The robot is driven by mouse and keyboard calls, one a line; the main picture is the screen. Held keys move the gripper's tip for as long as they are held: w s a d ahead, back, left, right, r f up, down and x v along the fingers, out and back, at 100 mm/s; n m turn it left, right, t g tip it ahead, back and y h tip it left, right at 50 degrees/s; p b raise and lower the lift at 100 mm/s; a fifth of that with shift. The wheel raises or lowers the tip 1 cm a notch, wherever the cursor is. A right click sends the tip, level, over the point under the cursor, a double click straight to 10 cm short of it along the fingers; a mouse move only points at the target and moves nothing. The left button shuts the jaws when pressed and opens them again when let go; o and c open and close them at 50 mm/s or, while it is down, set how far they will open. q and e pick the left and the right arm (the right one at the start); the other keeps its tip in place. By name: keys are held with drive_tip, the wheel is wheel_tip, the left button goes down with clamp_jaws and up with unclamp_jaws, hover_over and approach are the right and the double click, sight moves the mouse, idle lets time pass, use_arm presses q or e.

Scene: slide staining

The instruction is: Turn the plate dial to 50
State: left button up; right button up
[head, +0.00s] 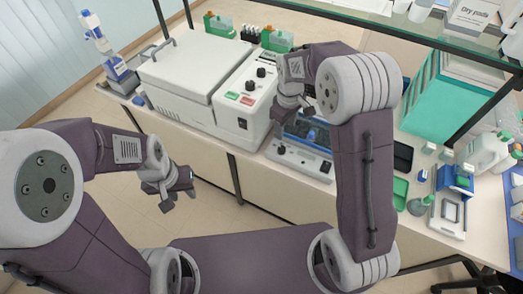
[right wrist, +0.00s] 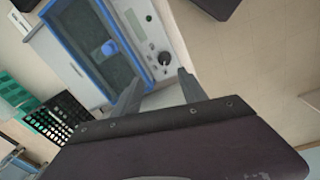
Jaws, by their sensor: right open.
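The plate device (head: 284,153) is a low white and blue unit on the bench with a control panel on its front. In the right wrist view the device (right wrist: 72,72) shows a blue-framed dark plate with a small blue item on it. Its dark plate dial (right wrist: 164,58) is at the end of the panel near a display. I cannot read its setting. My right gripper (right wrist: 158,88) is open and empty, its fingertips pointing toward the dial and apart from it. In the head view my right gripper (head: 284,112) is above the device. My left gripper (head: 176,191) hangs in front of the bench, away from the device.
A large white machine (head: 181,72) with a knobbed control box (head: 247,98) stands left of the device. Floor is free before the bench.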

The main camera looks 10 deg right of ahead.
sight(282, 149)
drive_tip(key=f, duration=0.2)
drive_tip(key=shift+a+f+g, duration=0.3)
drive_tip(key=shift+f, duration=0.05)
wheel_tip(282, 149, down, 9)
drive_tip(key=shift+d+r+p, duration=0.15)
drive_tip(key=shift+r+p, duration=0.05)
drive_tip(key=shift+p, duration=0.6)
clamp_jaws()
